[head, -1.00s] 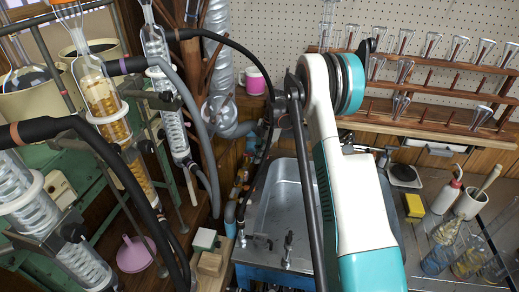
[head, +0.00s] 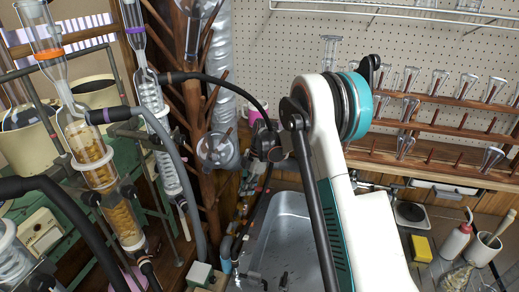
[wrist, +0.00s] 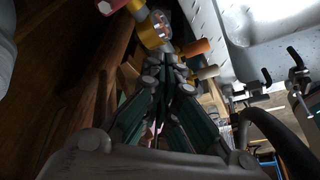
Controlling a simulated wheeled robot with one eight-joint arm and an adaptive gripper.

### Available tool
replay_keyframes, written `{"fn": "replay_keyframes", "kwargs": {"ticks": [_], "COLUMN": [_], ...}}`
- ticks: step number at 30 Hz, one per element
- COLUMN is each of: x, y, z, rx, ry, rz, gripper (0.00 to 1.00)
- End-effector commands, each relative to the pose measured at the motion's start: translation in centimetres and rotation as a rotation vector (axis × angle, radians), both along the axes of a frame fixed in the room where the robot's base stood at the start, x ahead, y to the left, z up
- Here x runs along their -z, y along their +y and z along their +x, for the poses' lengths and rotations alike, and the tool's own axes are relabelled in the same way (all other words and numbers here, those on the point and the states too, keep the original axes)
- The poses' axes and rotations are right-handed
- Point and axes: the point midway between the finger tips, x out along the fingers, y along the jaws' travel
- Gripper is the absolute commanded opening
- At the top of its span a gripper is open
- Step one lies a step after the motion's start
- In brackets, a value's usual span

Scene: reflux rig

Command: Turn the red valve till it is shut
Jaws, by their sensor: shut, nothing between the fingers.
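My gripper (wrist: 170,68) is in the wrist view with its fingers together and nothing held between them. Just beyond its tips is a yellow fitting (wrist: 150,34) with a round, partly reddish face (wrist: 162,22). An orange-red handle (wrist: 195,47) sticks out to the right of the fingertips, with a tan peg below it. I cannot tell for sure which of these is the red valve, or whether the fingertips touch them. In the head view, small coloured fittings (head: 241,207) stand left of the sink; the gripper cannot be made out clearly there.
The metal sink (head: 287,225) lies right of the fittings; its wall fills the wrist view's upper right. Dark hoses (head: 225,82) and glass columns (head: 92,160) crowd the left.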

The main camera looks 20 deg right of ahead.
Motion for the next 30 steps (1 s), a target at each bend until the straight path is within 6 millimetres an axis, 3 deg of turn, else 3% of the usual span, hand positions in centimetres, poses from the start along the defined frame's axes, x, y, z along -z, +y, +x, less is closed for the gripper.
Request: {"fn": "replay_keyframes", "kwargs": {"ticks": [1, 13, 30], "x": [-1.2, -8.0, -15.5], "y": [-0.3, -2.7, -1.7], "z": [0.1, 0.6, -3.4], "rx": [0.001, 0.000, 0.299], "ry": [0.000, 0.000, -0.016], "rz": [0.000, 0.000, -0.069], "gripper": [0.00, 0.00, 0.00]}}
